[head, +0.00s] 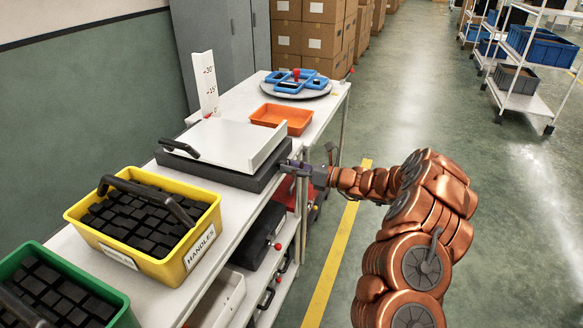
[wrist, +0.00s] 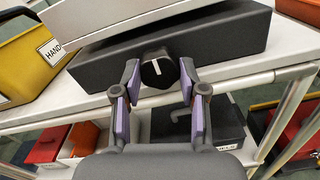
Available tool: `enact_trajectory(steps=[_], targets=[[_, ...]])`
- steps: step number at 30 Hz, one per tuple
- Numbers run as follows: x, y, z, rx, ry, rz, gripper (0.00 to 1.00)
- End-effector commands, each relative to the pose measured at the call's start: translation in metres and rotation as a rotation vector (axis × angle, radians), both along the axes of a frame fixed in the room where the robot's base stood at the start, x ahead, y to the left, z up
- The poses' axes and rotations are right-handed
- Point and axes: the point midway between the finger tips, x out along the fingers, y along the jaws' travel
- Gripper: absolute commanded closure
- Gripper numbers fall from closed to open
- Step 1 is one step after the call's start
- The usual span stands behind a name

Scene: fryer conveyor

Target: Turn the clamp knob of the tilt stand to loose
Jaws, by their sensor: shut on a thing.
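The tilt stand has a dark base (head: 222,172) with a white tilting plate (head: 230,143) on top, and stands on the white table. A scale post (head: 208,84) with red marks rises behind it. The black clamp knob (wrist: 157,70) sits on the front face of the dark base, with a white line on it. In the wrist view my gripper (wrist: 159,75) has its purple-padded fingers on both sides of the knob, shut on it. In the head view my gripper (head: 300,169) reaches the base's right side, and the knob is hidden there.
A yellow bin of black handles (head: 192,256) and a green bin (head: 112,314) stand nearer on the table. An orange tray (head: 283,119) and a turntable with blue trays (head: 296,88) are beyond. Lower shelves hold bins.

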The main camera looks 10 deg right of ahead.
Motion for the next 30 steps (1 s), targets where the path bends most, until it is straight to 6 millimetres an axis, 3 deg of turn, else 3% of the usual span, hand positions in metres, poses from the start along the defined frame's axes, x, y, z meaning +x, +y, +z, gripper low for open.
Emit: enact_trajectory(steps=[11,30], targets=[[0.0001,0.0018,-0.0032,-0.061,-0.088,0.0,0.93],[-0.0005,0.0039,-0.0062,-0.396,-0.552,0.003,0.93]])
